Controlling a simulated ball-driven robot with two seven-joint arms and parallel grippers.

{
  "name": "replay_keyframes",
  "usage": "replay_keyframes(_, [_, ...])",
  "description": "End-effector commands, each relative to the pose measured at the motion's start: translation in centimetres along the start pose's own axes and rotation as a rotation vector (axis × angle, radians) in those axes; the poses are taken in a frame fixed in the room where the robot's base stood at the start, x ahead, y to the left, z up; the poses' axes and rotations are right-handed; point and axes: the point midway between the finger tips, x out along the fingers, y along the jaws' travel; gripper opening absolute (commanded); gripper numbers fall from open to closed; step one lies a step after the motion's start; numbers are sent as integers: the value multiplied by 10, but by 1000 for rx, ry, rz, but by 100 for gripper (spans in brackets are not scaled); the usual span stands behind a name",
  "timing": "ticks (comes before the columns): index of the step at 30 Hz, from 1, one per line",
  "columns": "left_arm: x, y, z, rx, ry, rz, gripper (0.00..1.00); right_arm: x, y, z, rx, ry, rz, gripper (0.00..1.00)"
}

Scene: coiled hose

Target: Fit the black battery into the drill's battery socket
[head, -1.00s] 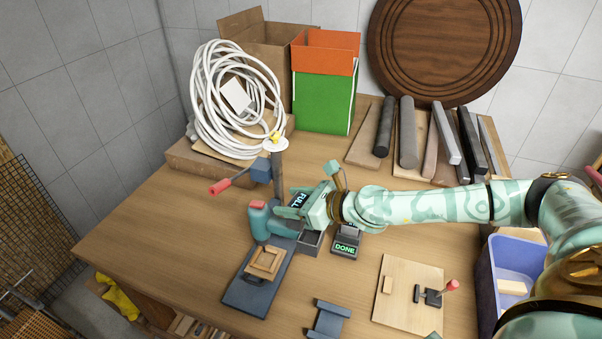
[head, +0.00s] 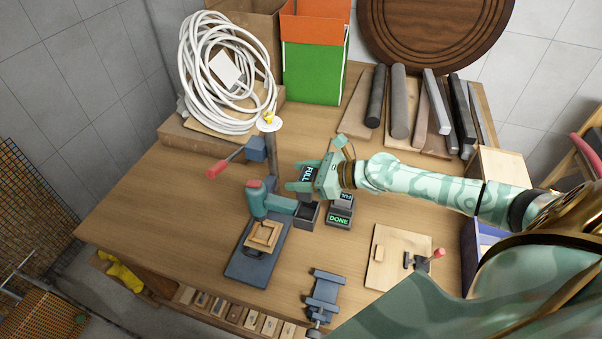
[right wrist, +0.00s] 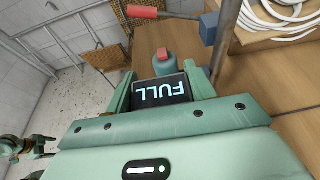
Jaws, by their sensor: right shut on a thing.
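The black battery (head: 305,174), with FULL in light letters, is held in my right gripper (head: 299,177). In the right wrist view the battery (right wrist: 172,88) sits between the two green fingers (right wrist: 160,88).
A charger (head: 339,219) reading DONE stands right of the socket, with a labelled block on it. A clamp post with a red handle (head: 218,171) rises behind the drill. A coiled white hose (head: 200,75) lies at the back left. The bench's left front is clear.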

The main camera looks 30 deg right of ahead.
Motion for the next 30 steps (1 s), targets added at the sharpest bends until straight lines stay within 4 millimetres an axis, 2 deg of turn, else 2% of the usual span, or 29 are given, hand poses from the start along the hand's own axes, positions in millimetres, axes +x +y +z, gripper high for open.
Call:
replay_keyframes(5, [-4, 0, 0, -1, -1, 0, 76, -2, 0, 0, -5, 7, 0, 23])
replay_keyframes(21, [43, 2, 6, 0, -2, 0, 76, 17, 0, -50, -4, 5, 0, 23])
replay_keyframes(30, [47, 1, 7, 1, -3, 0, 76, 18, 0, -55, -5, 5, 0, 23])
